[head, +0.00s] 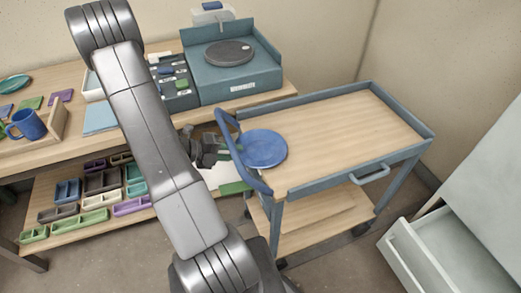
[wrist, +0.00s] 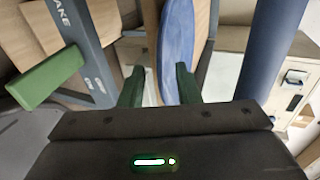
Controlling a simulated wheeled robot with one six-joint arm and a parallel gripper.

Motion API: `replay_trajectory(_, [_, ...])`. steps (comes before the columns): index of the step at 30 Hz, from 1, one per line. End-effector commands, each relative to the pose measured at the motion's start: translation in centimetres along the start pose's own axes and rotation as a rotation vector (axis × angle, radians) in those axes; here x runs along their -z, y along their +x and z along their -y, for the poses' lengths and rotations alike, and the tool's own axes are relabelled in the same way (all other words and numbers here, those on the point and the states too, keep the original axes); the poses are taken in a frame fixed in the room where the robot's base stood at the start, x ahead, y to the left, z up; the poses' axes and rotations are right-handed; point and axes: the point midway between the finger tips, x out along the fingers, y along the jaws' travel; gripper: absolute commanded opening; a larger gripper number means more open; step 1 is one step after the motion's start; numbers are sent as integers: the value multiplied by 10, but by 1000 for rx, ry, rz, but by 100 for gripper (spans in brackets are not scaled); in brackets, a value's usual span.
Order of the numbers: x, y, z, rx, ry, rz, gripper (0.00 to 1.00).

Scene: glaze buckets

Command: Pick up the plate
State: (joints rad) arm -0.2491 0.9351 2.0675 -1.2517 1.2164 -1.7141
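The blue round plate (head: 263,148) lies flat on the left end of the cart's wooden top, close to the blue push handle (head: 228,130). My gripper (head: 219,150) is just left of the handle in the head view, partly hidden by it. In the wrist view my gripper (wrist: 159,82) has its two green fingers apart. The plate (wrist: 177,40) shows edge-on as a blue strip near the right finger, with the gap to its left. I cannot tell whether the finger touches it.
The handle (wrist: 272,45) looms at right in the wrist view. A green block (wrist: 47,79) sticks out by the cart's lettered frame. The cart top (head: 350,125) is otherwise bare. A workbench with a teal wheel unit (head: 235,82) stands behind; an open drawer (head: 425,262) is at right.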

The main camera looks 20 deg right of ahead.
Motion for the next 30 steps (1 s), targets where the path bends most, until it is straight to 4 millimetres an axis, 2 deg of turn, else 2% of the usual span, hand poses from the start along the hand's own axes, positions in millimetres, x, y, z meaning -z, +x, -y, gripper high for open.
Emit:
replay_trajectory(8, [0,2,0,0,0,1,28])
replay_trajectory(12, [0,2,0,0,0,1,0])
replay_trajectory(24, [0,1,1,1,1,1,0])
replay_trajectory(30, [0,-2,9,1,3,1,0])
